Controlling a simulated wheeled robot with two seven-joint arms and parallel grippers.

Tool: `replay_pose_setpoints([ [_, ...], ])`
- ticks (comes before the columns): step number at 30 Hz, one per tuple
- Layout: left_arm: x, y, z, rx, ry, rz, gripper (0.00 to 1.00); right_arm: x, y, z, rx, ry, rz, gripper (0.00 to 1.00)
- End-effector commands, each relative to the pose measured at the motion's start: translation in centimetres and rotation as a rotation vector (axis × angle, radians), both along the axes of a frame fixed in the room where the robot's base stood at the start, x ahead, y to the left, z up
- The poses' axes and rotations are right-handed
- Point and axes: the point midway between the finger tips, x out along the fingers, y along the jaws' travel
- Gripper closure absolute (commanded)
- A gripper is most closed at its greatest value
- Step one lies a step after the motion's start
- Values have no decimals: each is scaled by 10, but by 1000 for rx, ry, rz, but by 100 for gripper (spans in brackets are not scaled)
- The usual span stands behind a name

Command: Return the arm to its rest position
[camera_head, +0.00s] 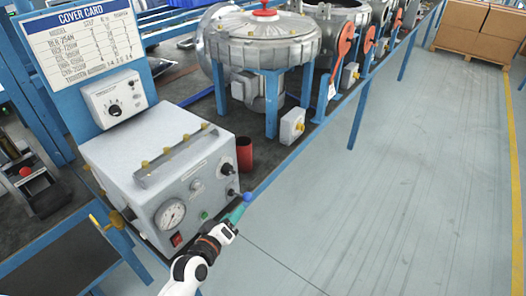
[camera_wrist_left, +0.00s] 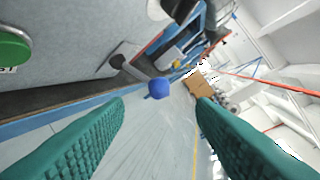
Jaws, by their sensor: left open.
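My left gripper (camera_head: 240,208) is in front of the right front corner of the grey control box (camera_head: 165,165) on the bench. In the left wrist view its two green ribbed fingers (camera_wrist_left: 160,145) are spread apart, with nothing held between them. A small blue ball (camera_head: 247,197) shows at the fingertips in the head view. My right gripper is in neither view.
The box front carries a gauge (camera_head: 170,214), a red switch (camera_head: 176,239) and a green button (camera_wrist_left: 14,50). A red cylinder (camera_head: 244,154) stands beside the box. A blower (camera_head: 262,45) with a red cap stands behind. Clear floor (camera_head: 400,190) lies right of the bench.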

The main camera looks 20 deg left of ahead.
Motion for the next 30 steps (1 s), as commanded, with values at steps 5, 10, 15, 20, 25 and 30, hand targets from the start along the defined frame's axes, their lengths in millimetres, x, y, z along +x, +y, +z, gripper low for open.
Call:
replay_pose_setpoints([
  [5,-2,-1,-12,15,25,-5,49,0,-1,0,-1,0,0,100],
  [10,-23,-7,-93,125,181,-44,49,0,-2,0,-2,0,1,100],
  [15,-82,-14,-209,310,419,-148,49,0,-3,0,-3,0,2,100],
  [20,-164,-16,-302,480,635,-293,49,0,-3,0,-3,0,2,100],
  [25,-270,-11,-374,646,844,-488,49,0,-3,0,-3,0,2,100],
  [30,-360,-1,-411,762,992,-669,49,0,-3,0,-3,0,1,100],
])
